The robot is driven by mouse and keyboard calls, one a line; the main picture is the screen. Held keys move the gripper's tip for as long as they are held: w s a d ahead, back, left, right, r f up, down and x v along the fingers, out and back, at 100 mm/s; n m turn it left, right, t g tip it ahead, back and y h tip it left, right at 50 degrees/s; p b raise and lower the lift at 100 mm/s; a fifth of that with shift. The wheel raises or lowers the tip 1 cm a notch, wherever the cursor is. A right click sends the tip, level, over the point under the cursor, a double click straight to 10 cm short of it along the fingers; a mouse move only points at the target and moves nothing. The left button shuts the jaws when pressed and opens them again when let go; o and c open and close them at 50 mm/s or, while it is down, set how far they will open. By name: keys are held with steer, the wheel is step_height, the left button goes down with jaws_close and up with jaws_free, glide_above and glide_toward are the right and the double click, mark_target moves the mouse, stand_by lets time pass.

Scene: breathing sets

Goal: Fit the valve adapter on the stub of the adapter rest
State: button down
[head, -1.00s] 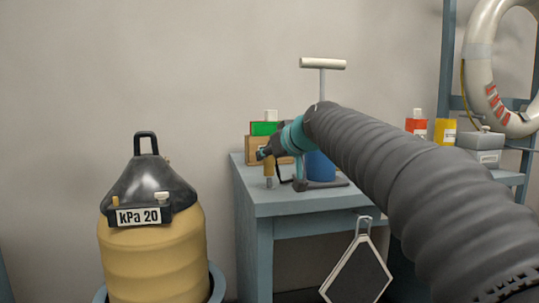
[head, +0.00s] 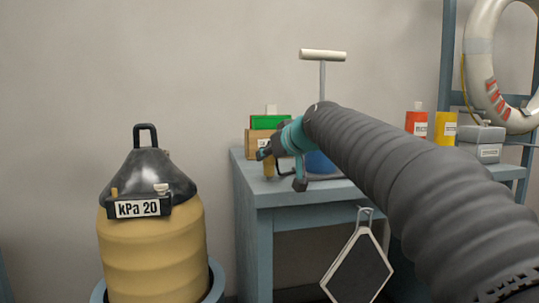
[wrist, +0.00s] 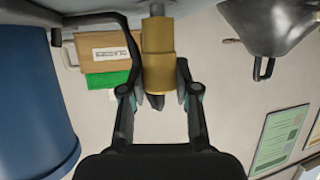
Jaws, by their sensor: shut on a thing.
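The brass valve adapter (wrist: 158,65) is between the two fingertips of my gripper (wrist: 160,95) in the wrist view, which are shut on it. A narrow grey stub (wrist: 156,8) meets the adapter's far end there. How far the stub goes inside is hidden. In the head view the adapter (head: 268,171) is upright, low over the left part of the blue-grey table (head: 270,199), under my gripper (head: 270,155). The body of the adapter rest cannot be made out in either view.
A blue cylinder (wrist: 32,100) of a T-handled pump (head: 322,56) stands close beside my gripper. A wooden box (wrist: 108,48) and a green box (wrist: 108,79) are behind. A yellow bellows (head: 150,245) with a black cone top stands left of the table.

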steer(key=shift+f+b, duration=0.45)
steer(key=shift+f, duration=0.05)
steer(key=c, duration=0.8)
jaws_free()
steer(key=shift+o, duration=0.2)
steer(key=v, duration=1.2)
steer(key=shift+s, duration=0.1)
steer(key=s+d+f+m+g+h+p, duration=0.2)
steer(key=s+d+f, duration=0.2)
steer(key=s+f, duration=0.5)
steer(key=s+d+f+m+g+h+p, duration=0.2)
steer(key=s+d+f, duration=0.3)
steer(key=s+f, duration=0.4)
steer(key=s+d+f+m+g+h+p, duration=0.1)
steer(key=s+d+f+m+h+p, duration=0.1)
steer(key=s+f, duration=0.7)
steer(key=shift+s+d+f+g+h+p, duration=0.45)
steer(key=shift+d+f+p, duration=0.4)
steer(key=shift+d, duration=0.3)
